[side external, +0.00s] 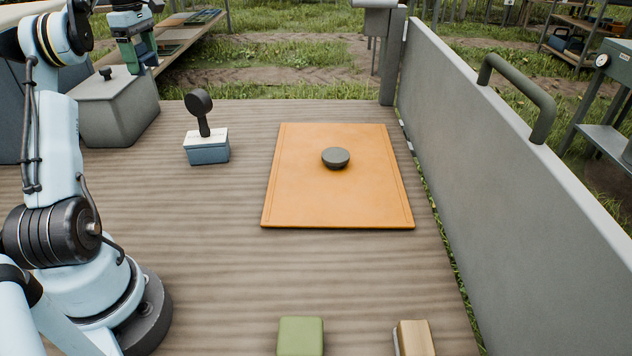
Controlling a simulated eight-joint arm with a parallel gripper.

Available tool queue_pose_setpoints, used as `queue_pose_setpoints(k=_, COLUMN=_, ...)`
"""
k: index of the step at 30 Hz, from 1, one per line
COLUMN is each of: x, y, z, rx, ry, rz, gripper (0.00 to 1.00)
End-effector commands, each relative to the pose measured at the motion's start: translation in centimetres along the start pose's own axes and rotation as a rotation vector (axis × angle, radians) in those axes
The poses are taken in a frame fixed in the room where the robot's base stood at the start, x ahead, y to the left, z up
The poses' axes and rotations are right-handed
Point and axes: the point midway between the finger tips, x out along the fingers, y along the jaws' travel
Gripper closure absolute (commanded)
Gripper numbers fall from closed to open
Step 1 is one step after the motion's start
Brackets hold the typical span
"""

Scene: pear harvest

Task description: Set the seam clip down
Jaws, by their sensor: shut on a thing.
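My gripper (136,58) is at the upper left of the side external view, small and partly cut off by the top edge above. It is shut on a small dark green thing (143,47), which I take to be the seam clip; its exact shape is hard to tell. The gripper appears near the grey box with a black knob (118,108); I cannot tell its height above or distance from it. An orange board (300,195) lies flat on the wooden table, with a dark grey round puck (336,158) on it.
A blue block with a white top (207,151) and an upright black paddle stands left of the board. A green block (301,336) and a tan block (415,338) are at the front edge. A tall grey wall (510,150) bounds the right. The table (210,240) between is clear.

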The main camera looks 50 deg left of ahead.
Motion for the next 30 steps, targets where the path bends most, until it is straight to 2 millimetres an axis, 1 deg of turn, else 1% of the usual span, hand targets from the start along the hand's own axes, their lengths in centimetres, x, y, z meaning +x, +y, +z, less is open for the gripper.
queue_pose_setpoints(k=3, x=-1.1, y=-0.1, z=0.0, rx=0.000, ry=0.000, rz=0.000, gripper=0.57)
queue_pose_setpoints(k=6, x=-1.6, y=0.1, z=2.8, rx=0.037, ry=0.000, rz=0.000, gripper=0.57)
queue_pose_setpoints(k=8, x=-1.9, y=0.1, z=4.2, rx=0.056, ry=0.000, rz=0.000, gripper=0.57)
queue_pose_setpoints(k=11, x=-2.3, y=-0.1, z=6.8, rx=0.089, ry=0.000, rz=0.000, gripper=0.57)
queue_pose_setpoints(k=14, x=-2.8, y=-0.6, z=9.9, rx=0.131, ry=0.000, rz=0.000, gripper=0.57)
queue_pose_setpoints(k=17, x=-3.3, y=-1.5, z=13.5, rx=0.179, ry=0.000, rz=0.000, gripper=0.57)
queue_pose_setpoints(k=18, x=-3.5, y=-2.0, z=15.1, rx=0.203, ry=0.000, rz=0.000, gripper=0.57)
queue_pose_setpoints(k=20, x=-3.7, y=-3.0, z=17.6, rx=0.240, ry=0.000, rz=0.000, gripper=0.57)
queue_pose_setpoints(k=21, x=-3.8, y=-3.8, z=19.3, rx=0.265, ry=0.000, rz=0.000, gripper=0.57)
queue_pose_setpoints(k=23, x=-3.9, y=-5.2, z=21.6, rx=0.302, ry=0.000, rz=0.000, gripper=0.57)
queue_pose_setpoints(k=24, x=-3.9, y=-6.2, z=23.1, rx=0.327, ry=0.000, rz=0.000, gripper=0.57)
queue_pose_setpoints(k=26, x=-3.9, y=-7.8, z=25.2, rx=0.364, ry=0.000, rz=0.000, gripper=0.57)
queue_pose_setpoints(k=27, x=-3.8, y=-8.9, z=26.5, rx=0.389, ry=0.000, rz=0.000, gripper=0.57)
queue_pose_setpoints(k=29, x=-3.6, y=-10.7, z=28.3, rx=0.426, ry=0.000, rz=0.000, gripper=0.57)
queue_pose_setpoints(k=30, x=-3.5, y=-11.9, z=29.4, rx=0.450, ry=0.000, rz=0.000, gripper=0.57)
